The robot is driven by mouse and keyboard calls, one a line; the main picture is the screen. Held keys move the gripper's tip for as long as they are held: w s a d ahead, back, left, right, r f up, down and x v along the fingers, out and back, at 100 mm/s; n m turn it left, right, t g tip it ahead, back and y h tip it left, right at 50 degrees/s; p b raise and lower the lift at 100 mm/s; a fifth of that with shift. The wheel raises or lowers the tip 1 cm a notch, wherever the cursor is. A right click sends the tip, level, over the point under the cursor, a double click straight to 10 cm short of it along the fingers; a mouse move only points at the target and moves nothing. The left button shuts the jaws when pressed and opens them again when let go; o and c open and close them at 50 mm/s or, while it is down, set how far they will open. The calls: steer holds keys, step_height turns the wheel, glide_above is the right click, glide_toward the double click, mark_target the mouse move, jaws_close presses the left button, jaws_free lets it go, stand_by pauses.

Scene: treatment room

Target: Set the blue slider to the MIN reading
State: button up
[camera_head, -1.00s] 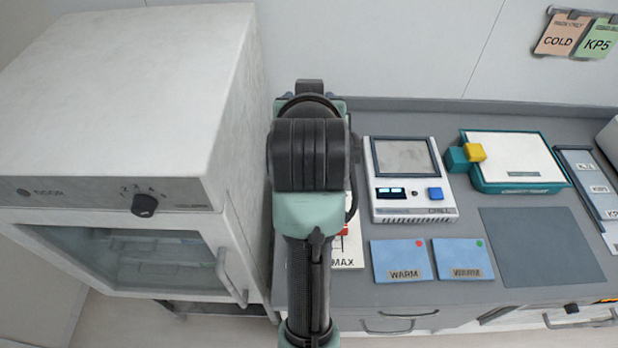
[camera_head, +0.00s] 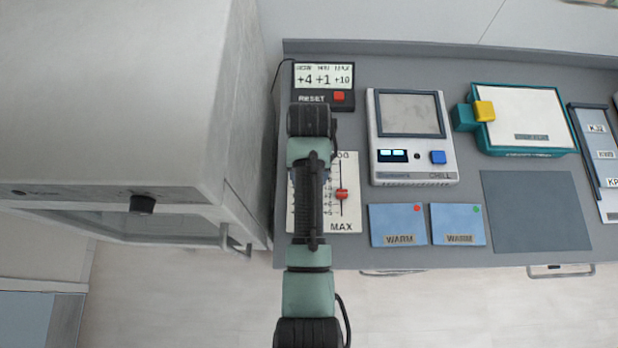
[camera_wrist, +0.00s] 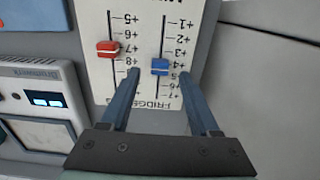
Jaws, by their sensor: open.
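The blue slider (camera_wrist: 160,67) shows in the wrist view on a white panel (camera_wrist: 149,100), at about the +4 to +5 marks of its scale. Its scale runs from +1 at the picture's top to +7 lower down. My gripper (camera_wrist: 160,78) is open, with one finger on each side of the blue slider; contact cannot be told. My arm hides the blue slider and the gripper in the head view. A display (camera_head: 323,76) above the panel reads +4, +1, +10; its small headings seem to be NOW, MIN, MAX.
A red slider (camera_wrist: 108,48) sits beside the blue one, left of my fingers; it also shows in the head view (camera_head: 342,194). A red RESET button (camera_head: 339,97) is on the display. A white instrument (camera_head: 413,137) stands right of the panel, and a large cabinet (camera_head: 110,100) stands left.

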steer(key=shift+f, duration=1.75)
jaws_close()
